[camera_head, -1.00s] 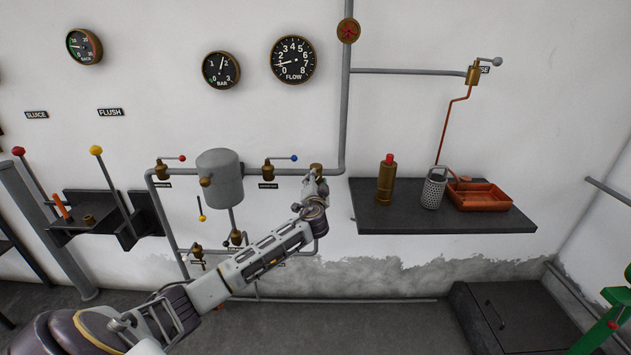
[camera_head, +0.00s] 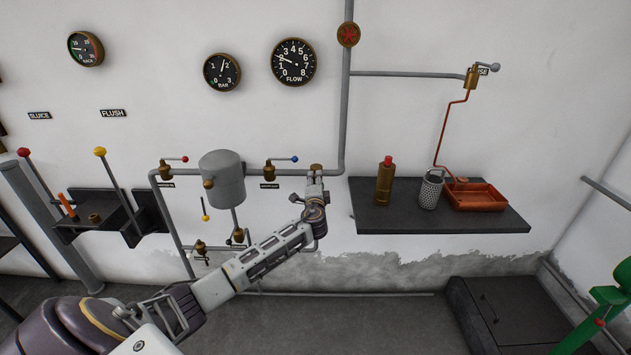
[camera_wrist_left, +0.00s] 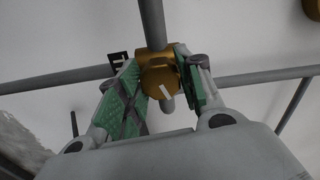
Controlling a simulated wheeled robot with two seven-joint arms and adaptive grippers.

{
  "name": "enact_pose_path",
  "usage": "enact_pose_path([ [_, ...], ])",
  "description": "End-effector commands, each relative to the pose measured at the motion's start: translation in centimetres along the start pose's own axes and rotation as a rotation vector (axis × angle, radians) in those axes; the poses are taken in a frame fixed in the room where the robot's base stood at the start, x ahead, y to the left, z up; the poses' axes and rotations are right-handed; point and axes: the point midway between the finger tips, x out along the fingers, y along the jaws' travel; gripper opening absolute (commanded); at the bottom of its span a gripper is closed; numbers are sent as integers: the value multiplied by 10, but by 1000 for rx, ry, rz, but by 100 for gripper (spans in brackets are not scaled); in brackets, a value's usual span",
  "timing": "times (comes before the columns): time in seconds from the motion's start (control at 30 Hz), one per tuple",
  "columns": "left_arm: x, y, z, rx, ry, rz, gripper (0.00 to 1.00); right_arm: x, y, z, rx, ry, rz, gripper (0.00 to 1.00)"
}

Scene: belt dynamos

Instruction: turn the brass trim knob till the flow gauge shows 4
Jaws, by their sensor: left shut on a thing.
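The brass trim knob (camera_head: 316,167) sits on the grey pipe in the middle of the wall. In the left wrist view the knob (camera_wrist_left: 161,82) has a flat face with a white mark that is tilted. My left gripper (camera_head: 316,180) is at the knob; in the wrist view its green-padded fingers (camera_wrist_left: 162,88) are closed around it from both sides. The flow gauge (camera_head: 293,62) is a black round dial with a brass rim, numbered 0 to 8. Its needle points left and slightly up, near 2. My right gripper is not in view.
A grey tank (camera_head: 222,180) and lever valves stand left of the knob. A bar gauge (camera_head: 221,72) hangs left of the flow gauge.

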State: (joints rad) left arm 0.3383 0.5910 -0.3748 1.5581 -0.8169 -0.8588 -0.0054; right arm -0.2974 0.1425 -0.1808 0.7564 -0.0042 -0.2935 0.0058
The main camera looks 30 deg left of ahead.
Motion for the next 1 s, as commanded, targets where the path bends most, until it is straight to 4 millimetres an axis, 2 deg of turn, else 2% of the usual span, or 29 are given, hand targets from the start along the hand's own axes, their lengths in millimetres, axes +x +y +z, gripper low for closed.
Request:
enact_pose_path([
  [0.43,0,0,-1,12,2,-1,12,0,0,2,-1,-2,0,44],
  [0.47,0,0,-1,11,2,-1,40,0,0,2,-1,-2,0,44],
  [0.6,0,0,-1,11,2,0,58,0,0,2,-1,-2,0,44],
  [1.0,-1,0,0,11,1,0,58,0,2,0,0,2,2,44],
])
